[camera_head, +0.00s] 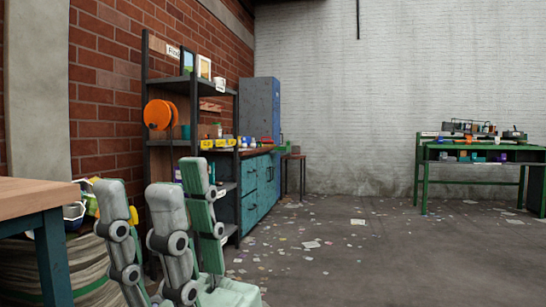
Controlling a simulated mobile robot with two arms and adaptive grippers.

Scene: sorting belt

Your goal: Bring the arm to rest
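A wooden table top (35,196) on blue legs stands at the left, near the gripper. Behind are a dark shelf rack (180,88), a teal cabinet (257,190) and a blue-grey locker (260,108). A green workbench (480,147) stands far right. Paper scraps litter the open floor (390,255).

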